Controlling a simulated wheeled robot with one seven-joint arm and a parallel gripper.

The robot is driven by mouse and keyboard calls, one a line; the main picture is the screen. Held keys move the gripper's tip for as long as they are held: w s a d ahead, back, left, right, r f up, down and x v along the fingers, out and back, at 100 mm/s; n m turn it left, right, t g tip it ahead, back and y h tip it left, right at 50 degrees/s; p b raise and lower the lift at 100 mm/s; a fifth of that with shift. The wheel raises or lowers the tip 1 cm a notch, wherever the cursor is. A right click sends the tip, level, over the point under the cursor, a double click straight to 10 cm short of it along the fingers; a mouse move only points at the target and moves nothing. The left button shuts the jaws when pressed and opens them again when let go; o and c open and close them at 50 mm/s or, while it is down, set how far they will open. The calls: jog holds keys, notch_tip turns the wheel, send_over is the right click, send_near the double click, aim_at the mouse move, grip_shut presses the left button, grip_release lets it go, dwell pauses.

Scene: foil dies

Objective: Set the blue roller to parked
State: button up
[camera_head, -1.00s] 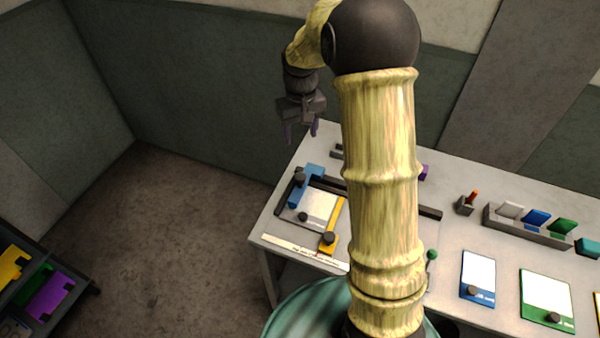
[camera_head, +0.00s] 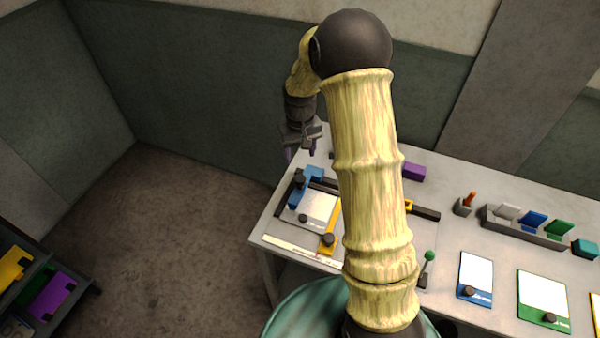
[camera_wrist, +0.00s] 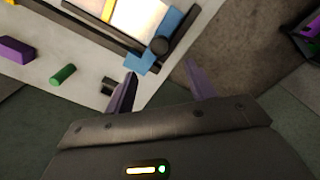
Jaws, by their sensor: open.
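The blue roller (camera_head: 309,184) is a blue carriage with a dark round knob, at the left end of the dark rail on the table. My gripper (camera_head: 301,157) is open and empty, above the table's back left edge. In the wrist view its purple fingers (camera_wrist: 160,84) are spread, with the blue roller just beyond them. I cannot read any label for parked.
A yellow piece with a dark knob (camera_head: 328,240) lies at the plate's right. A purple block (camera_head: 414,172) stands behind the rail. A green-knobbed lever (camera_head: 429,256), a holder with coloured cards (camera_head: 523,232) and blue and green boards are to the right. A rack (camera_head: 60,310) stands at lower left.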

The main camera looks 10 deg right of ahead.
aim_at(300, 178)
notch_tip(300, 178, down, 10)
jog(key=shift+f+p, duration=0.1)
jog(key=shift+p, duration=1)
jog(key=shift+c, duration=0.4)
grip_shut()
